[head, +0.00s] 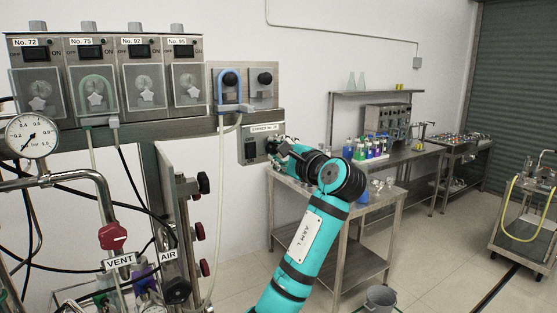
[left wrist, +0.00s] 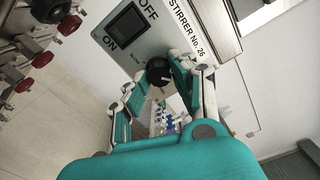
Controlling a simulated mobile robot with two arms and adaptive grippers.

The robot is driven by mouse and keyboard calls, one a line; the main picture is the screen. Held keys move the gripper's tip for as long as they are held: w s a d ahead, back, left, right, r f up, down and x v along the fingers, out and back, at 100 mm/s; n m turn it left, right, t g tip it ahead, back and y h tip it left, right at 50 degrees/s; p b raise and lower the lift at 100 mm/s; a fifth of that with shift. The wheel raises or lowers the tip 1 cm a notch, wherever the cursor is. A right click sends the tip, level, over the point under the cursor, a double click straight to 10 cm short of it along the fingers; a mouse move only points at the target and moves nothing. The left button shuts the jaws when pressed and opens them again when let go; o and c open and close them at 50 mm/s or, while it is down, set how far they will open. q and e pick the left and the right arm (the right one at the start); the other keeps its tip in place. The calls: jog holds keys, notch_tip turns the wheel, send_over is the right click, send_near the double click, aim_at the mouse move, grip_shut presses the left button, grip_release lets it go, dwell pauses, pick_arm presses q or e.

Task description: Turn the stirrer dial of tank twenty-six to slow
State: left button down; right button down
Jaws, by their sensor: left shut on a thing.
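The stirrer box (head: 249,149), a grey metal unit, hangs below the right end of the steel rail in the head view. My left gripper (left wrist: 160,82) is shut on the dial, one finger on each side. In the head view the left gripper (head: 274,147) is at the box's right side, and the dial is largely hidden. The dial's setting is not readable. My right gripper is not in view.
Control boxes (head: 95,48) labelled 72, 75, 92 and 95 stand left, above a pressure gauge (head: 31,136) and a red VENT valve (head: 112,236). A steel table (head: 342,214) with bottles stands behind my arm. A bucket (head: 380,298) is on the floor.

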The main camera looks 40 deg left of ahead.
pick_arm(q)
jog(key=n+b, duration=0.3)
jog(key=n, duration=0.1)
jog(key=shift+f+n, duration=0.15)
jog(key=shift+n, duration=0.15)
jog(key=n+b, duration=0.2)
jog(key=n, duration=0.1)
jog(key=shift+n+b, duration=0.3)
jog(key=shift+b, duration=0.05)
jog(key=n+b, duration=0.2)
jog(key=n, duration=0.2)
jog(key=shift+n+b, duration=0.3)
jog(key=shift+b, duration=0.05)
jog(key=n+b, duration=0.3)
jog(key=n, duration=0.4)
jog(key=n+b, duration=0.1)
jog(key=n, duration=0.3)
jog(key=shift+n+b, duration=0.35)
jog(key=shift+n, duration=0.05)
jog(key=n+b, duration=0.1)
jog(key=n, duration=0.8)
jog(key=shift+s+b, duration=0.1)
jog(key=shift+b, duration=0.2)
